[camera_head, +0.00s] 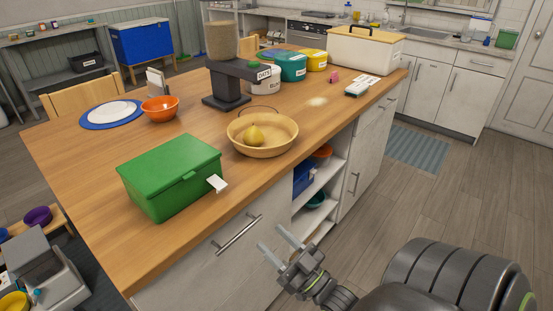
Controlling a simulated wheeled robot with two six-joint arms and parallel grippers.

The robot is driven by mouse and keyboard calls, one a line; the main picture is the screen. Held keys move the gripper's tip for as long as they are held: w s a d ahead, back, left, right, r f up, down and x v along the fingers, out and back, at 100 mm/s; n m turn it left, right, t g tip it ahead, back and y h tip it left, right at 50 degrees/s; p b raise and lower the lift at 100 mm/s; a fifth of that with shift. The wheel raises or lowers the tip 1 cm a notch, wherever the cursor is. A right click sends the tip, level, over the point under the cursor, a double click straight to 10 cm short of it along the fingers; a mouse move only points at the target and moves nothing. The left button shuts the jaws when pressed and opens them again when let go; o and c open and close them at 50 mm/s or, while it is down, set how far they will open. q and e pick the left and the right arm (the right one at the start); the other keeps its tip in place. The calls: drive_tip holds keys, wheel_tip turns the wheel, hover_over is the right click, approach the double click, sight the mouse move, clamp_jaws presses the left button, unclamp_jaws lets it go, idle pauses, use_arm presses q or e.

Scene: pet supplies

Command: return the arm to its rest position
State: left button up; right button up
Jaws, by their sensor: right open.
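My right gripper (275,246) shows at the bottom middle in the head view. Its two grey fingers are apart, with nothing between them. It hangs in front of the island's drawer front, below the wooden top and near the long metal handle (236,234). I cannot tell whether it touches the drawer front. My right arm comes in from the bottom right. My left gripper does not show.
Open shelves (313,211) are beside the gripper. Floor (450,191) at right is clear.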

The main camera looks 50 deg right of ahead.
idle(0.3)
drive_tip(key=s+d+f+m+g+h, duration=0.15)
drive_tip(key=f+g, duration=0.35)
drive_tip(key=f, duration=1)
drive_tip(key=s+d+f+g+h, duration=0.25)
drive_tip(key=f+g, duration=0.25)
drive_tip(key=f, duration=1)
drive_tip(key=s+a+f+g, duration=0.2)
drive_tip(key=s+f+g, duration=0.1)
drive_tip(key=s+f, duration=0.3)
drive_tip(key=s+a+f+g+y+p, duration=0.1)
drive_tip(key=s+a+f+g, duration=0.2)
drive_tip(key=s+f, duration=0.3)
drive_tip(key=s+a+f+g, duration=0.2)
drive_tip(key=s+f+g, duration=0.3)
drive_tip(key=s, duration=0.8)
wheel_tip(320, 180, down, 2)
drive_tip(key=shift+s+a+f+p, duration=0.1)
drive_tip(key=shift+s+a+p, duration=0.1)
drive_tip(key=shift+a+p, duration=0.1)
